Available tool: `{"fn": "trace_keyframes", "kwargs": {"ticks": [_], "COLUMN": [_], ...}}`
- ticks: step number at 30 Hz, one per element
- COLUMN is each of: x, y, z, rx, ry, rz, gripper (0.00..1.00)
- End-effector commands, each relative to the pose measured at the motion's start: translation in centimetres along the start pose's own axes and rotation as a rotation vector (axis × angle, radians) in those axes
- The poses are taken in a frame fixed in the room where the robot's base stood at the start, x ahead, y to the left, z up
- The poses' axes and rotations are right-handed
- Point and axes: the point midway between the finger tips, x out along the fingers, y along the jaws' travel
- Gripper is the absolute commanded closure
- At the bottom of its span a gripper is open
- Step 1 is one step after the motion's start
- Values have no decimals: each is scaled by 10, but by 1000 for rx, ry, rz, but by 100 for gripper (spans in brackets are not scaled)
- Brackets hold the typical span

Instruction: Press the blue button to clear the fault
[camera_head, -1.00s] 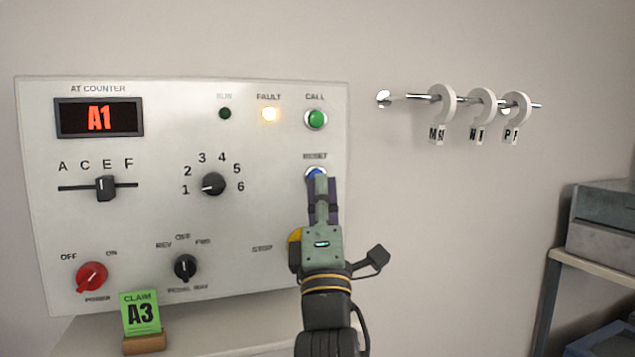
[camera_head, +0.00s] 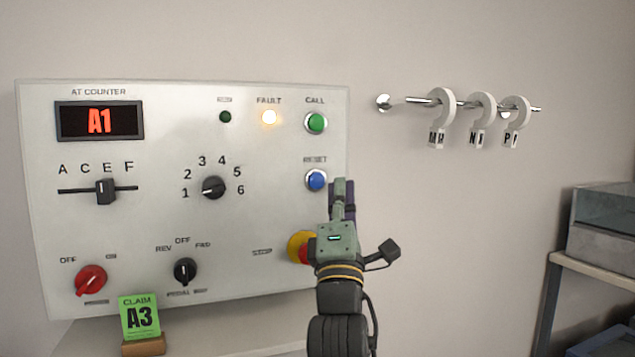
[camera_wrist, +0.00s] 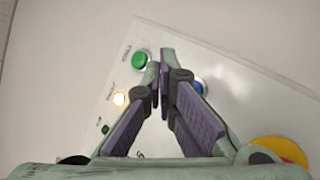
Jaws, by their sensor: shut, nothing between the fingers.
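The blue button (camera_head: 316,180) sits under the RESET label on the right side of the white control panel (camera_head: 130,225). It is in full view in the head view, and partly hidden behind a finger in the wrist view (camera_wrist: 201,86). My gripper (camera_head: 343,183) is shut and empty. In the head view its fingertips are just right of the blue button, apart from it in the picture. The wrist view shows the fingertips (camera_wrist: 160,58) together between the green and blue buttons. The FAULT lamp (camera_head: 269,117) glows yellow-white.
The green CALL button (camera_head: 316,122) is above the blue one. A red and yellow stop button (camera_head: 301,247) is partly behind my gripper. A rail with several white tagged rings (camera_head: 441,108) is to the right.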

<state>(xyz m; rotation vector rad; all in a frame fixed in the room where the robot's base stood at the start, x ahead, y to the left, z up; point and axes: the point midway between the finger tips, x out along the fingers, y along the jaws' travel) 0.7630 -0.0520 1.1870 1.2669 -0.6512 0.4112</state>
Motion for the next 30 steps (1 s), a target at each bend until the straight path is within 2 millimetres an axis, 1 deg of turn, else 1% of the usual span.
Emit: {"fn": "trace_keyframes", "kwargs": {"ticks": [1, 6, 12, 17, 30], "x": [6, 22, 33, 36, 36], "y": [-4, -16, -24, -26, -26], "z": [-5, -16, -24, -27, -27], "rx": [3, 1, 2, 1, 1], "ry": [2, 1, 1, 1, 0], "rz": [0, -2, 0, 1, 0], "gripper": [100, 100, 100, 100, 100]}}
